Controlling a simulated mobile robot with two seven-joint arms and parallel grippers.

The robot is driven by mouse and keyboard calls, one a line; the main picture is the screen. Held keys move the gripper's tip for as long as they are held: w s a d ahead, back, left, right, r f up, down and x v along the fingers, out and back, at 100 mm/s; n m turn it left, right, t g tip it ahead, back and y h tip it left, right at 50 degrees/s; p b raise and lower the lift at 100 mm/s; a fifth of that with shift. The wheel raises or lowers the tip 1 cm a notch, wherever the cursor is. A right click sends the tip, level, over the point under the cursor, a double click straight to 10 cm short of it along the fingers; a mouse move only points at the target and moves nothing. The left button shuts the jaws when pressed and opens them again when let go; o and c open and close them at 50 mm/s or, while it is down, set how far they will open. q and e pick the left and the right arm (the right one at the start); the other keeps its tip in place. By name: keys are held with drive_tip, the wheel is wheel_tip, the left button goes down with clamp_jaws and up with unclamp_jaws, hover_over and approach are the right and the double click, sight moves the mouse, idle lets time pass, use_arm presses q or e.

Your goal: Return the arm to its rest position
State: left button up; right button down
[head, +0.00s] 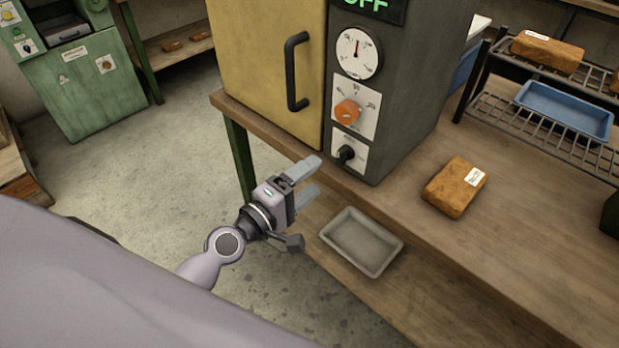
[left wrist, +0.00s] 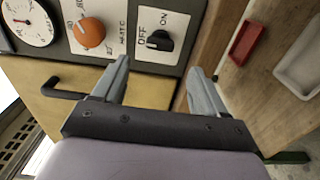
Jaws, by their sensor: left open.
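My left gripper (head: 312,178) is open and empty in the head view. It is in front of the workbench edge, below the yellow oven door (head: 268,60) and left of the black switch (head: 347,154). In the left wrist view its two fingers (left wrist: 158,68) stand apart with nothing between them. The black switch (left wrist: 160,40) shows beyond the fingertips, between the OFF and ON labels. The orange knob (left wrist: 91,32) is beside it. My right gripper is in neither view.
A grey tray (head: 361,243) lies below the bench top's edge. A brown wrapped block (head: 454,187) lies on the bench. A wire rack (head: 540,125) holds a blue tray (head: 565,110) at right. A red tray (left wrist: 246,43) shows in the wrist view. Open floor lies left.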

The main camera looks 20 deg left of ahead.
use_arm(q)
drive_tip(key=s+a+f+m+g+y+p, duration=0.1)
drive_tip(key=s+f+m+g+y, duration=0.3)
drive_tip(key=s+f+m, duration=1.1)
drive_tip(key=shift+s+a+m+g+p, duration=0.25)
drive_tip(key=shift+s+m+g+p, duration=0.5)
drive_tip(key=shift+s+g, duration=0.5)
drive_tip(key=shift+w, duration=0.1)
